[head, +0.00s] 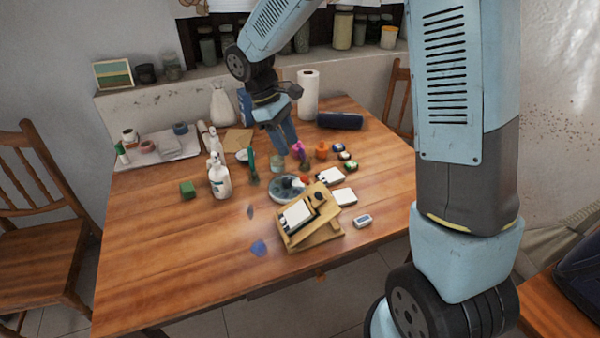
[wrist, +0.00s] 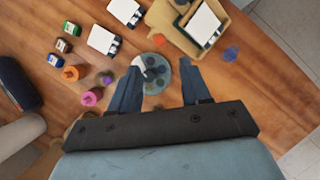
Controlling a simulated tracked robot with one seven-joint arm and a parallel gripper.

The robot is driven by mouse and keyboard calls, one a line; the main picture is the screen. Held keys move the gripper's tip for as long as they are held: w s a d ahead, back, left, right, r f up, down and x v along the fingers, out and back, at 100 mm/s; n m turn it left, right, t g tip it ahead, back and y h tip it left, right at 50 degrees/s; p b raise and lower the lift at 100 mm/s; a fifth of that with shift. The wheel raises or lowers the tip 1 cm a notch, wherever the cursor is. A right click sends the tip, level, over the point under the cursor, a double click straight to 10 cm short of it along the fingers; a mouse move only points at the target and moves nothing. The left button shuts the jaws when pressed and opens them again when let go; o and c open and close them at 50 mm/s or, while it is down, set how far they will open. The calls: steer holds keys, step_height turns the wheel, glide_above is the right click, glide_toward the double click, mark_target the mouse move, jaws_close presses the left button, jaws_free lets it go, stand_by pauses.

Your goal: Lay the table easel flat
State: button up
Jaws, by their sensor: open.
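The table easel (head: 330,212) is light wood and stands near the table's front edge in the head view, its panel tilted up above its base. A white pad or canvas (head: 296,214) with a dark edge rests on it. In the wrist view the easel (wrist: 160,17) is at the top, partly cut off by the frame. My gripper (head: 296,150) points down over the middle of the table, behind the easel and apart from it. In the wrist view its two fingers (wrist: 160,74) are spread with nothing gripped, above a round grey palette (wrist: 157,84).
White pads (head: 343,196), paint jars (head: 322,150) and a small white box (head: 362,221) lie right of or behind the easel. A dark roll (head: 340,120) lies farther back. The table's left front is clear.

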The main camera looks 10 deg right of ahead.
mark_target(302, 176)
steer(key=x, duration=1)
steer(key=shift+d+f, duration=0.1)
steer(key=shift+f, duration=0.15)
steer(key=shift+c, duration=0.3)
jaws_close()
